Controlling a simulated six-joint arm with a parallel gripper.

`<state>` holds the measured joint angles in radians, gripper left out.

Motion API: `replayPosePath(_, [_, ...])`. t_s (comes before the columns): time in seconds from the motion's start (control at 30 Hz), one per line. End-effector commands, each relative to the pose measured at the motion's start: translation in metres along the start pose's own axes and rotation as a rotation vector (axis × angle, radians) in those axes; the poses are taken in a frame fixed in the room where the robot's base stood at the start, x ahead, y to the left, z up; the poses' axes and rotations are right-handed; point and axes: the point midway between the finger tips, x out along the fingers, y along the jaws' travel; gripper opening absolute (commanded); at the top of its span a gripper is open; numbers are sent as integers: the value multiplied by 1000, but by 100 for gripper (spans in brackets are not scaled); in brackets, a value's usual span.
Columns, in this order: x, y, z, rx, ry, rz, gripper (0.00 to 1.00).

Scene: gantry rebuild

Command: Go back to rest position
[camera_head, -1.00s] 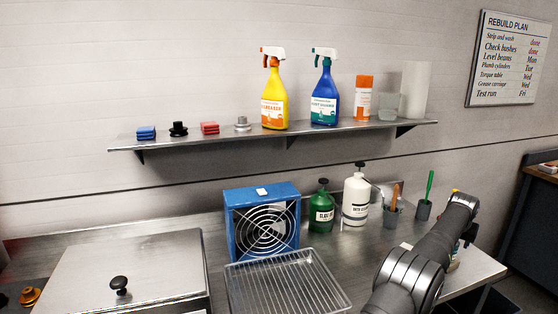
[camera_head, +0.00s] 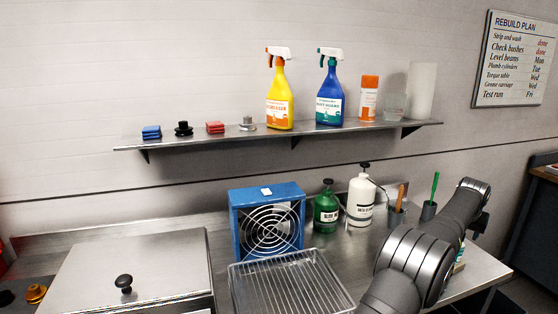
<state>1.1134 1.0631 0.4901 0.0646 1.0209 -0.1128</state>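My arm (camera_head: 420,255) reaches up from the lower edge at the right of the bench in the head view. Its dark links stand in front of the bench's right end. My gripper's fingers cannot be made out; a small dark part near the far end of the arm shows at the right, but not whether it is a finger. I see nothing held. Part of a small labelled bottle (camera_head: 459,256) shows behind the arm, mostly hidden.
A blue fan (camera_head: 268,225), wire rack (camera_head: 290,284), green bottle (camera_head: 326,212) and white bottle (camera_head: 360,200) stand left of the arm. A metal lidded box (camera_head: 140,270) is further left. A wall shelf (camera_head: 220,138) holds spray bottles and small parts.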

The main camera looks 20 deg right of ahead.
Motion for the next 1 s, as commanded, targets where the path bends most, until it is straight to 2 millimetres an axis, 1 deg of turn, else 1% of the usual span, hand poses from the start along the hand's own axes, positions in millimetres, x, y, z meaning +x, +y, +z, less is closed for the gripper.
replayPosePath(0.03, [-10, 0, -1, 0, 2, 0, 58])
replayPosePath(0.33, [-57, 0, 0, 0, 2, 0, 58])
replayPosePath(0.4, [-40, 0, 1, 0, -4, 0, 58])
replayPosePath(0.5, [-23, 0, 2, 0, -3, 0, 58])
replayPosePath(0.7, [8, 0, 1, 0, -3, 0, 58])
replayPosePath(1.0, [50, 0, 1, 0, 0, 0, 58])
